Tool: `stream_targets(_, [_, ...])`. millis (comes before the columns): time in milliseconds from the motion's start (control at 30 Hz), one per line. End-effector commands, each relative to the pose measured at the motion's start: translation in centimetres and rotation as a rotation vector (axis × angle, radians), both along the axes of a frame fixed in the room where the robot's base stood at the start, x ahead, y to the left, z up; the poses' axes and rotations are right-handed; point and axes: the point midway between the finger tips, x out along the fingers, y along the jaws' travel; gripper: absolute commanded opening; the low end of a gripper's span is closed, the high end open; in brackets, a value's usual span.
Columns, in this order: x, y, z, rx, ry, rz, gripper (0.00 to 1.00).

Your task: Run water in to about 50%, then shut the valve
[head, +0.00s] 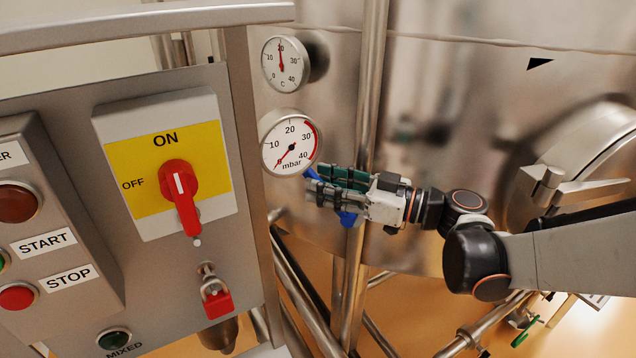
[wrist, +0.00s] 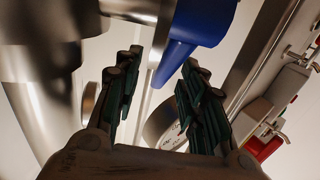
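A blue valve handle (wrist: 200,25) shows large in the wrist view, its tapered lever reaching down toward the gap between my fingertips. In the head view parts of the blue handle (head: 347,218) show below and above my fingers, which hide the rest. My gripper (head: 318,186) is beside it, just below the mbar dial, with its fingers pointing left. In the wrist view my gripper (wrist: 163,60) has its two dark green fingers apart, with no clear contact on the lever. The steel vessel (head: 450,90) stands behind. I see no water or fill level.
The mbar dial (head: 289,143) has its needle at the low end. The C dial (head: 284,64) reads about 20. A steel pipe (head: 370,80) stands behind my gripper. The control panel (head: 245,200) at left has a red rotary switch (head: 180,190).

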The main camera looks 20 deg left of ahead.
Motion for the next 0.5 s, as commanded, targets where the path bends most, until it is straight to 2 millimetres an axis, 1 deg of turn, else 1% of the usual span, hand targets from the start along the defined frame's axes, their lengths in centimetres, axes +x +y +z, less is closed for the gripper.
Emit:
stream_targets(33, [-0.1, 0.6, 0.0, 0.000, 0.000, 0.003, 0.38])
stream_targets(100, [0.0, 1.2, 0.0, 0.000, 0.000, 0.002, 0.38])
stream_targets(200, [0.0, 1.6, 0.0, 0.000, 0.000, 0.000, 0.38])
stream_targets(500, [0.0, 1.8, 0.0, 0.000, 0.000, 0.000, 0.38])
